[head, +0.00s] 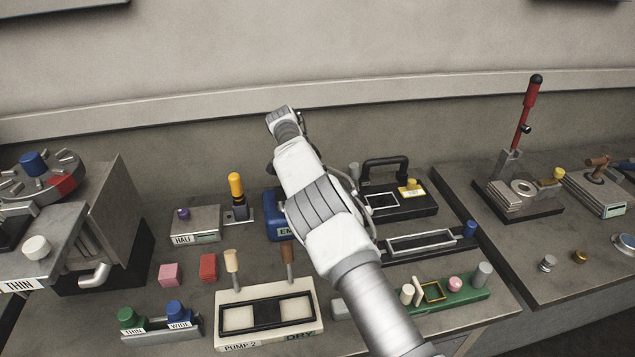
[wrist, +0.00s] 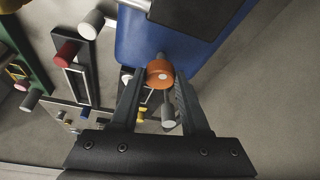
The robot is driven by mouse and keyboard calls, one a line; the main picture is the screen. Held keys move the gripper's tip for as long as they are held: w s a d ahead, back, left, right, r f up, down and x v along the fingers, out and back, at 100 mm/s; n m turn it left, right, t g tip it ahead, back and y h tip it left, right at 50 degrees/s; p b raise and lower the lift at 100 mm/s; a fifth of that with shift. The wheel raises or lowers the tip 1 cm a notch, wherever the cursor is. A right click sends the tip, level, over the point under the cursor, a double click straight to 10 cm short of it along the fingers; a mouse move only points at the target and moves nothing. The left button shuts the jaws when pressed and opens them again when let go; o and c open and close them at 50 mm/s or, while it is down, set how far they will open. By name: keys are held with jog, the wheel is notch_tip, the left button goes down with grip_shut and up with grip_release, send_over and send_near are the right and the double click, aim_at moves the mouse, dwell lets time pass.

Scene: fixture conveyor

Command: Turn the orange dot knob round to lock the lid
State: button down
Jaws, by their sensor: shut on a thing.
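The orange knob (wrist: 160,72) with a pale dot on its face shows in the wrist view, between the tips of my gripper (wrist: 158,84). My gripper is shut on it. The knob sits at the edge of a blue box (wrist: 185,45). In the head view the blue box (head: 282,230) stands on the bench, mostly behind my arm, with part of a label showing. The knob and my gripper are hidden behind my arm there. I cannot tell which part of the box is the lid or how it sits.
A black-handled case (head: 425,207) and a framed slot fixture (head: 440,238) stand right of my arm. A yellow-topped lever (head: 236,186) stands left of the blue box. The PUMP 2 panel (head: 310,331), a pink block (head: 170,274) and a red block (head: 208,267) are nearer.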

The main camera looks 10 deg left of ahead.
dwell(0.3)
jog(key=shift+c, duration=1.9)
grip_release()
jog(key=p+v, duration=0.4)
jog(key=v, duration=1.3)
jog(key=shift+r, duration=0.15)
jog(key=shift+s+a, duration=0.1)
